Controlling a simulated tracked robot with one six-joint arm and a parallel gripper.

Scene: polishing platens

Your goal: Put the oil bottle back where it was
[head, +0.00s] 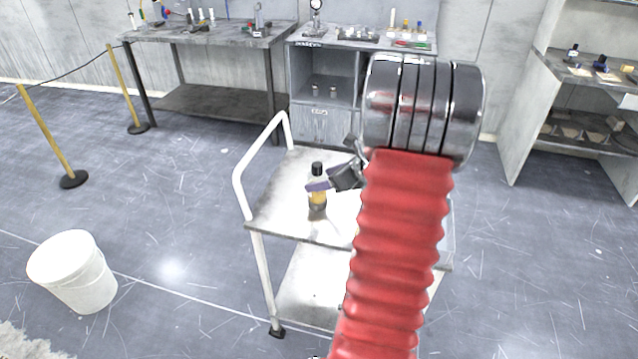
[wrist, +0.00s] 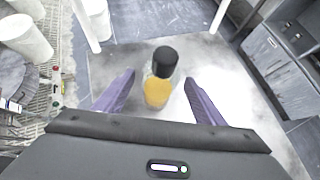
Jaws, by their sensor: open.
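The oil bottle (head: 317,190) stands upright on the top shelf of a white trolley (head: 285,222). It has a black cap and amber oil in its lower part. In the wrist view the bottle (wrist: 158,88) is between the two purple fingers of my gripper (wrist: 157,95), with a gap on each side. My gripper (head: 322,187) is open at the bottle's height in the head view. My red-sleeved arm hides the right part of the trolley.
A grey workbench (head: 210,38) and a grey cabinet (head: 322,125) stand behind the trolley. A white bucket (head: 72,272) is at the left on the floor, and yellow barrier posts (head: 47,138) stand farther back. Shelving (head: 585,140) is at the right. The trolley top around the bottle is clear.

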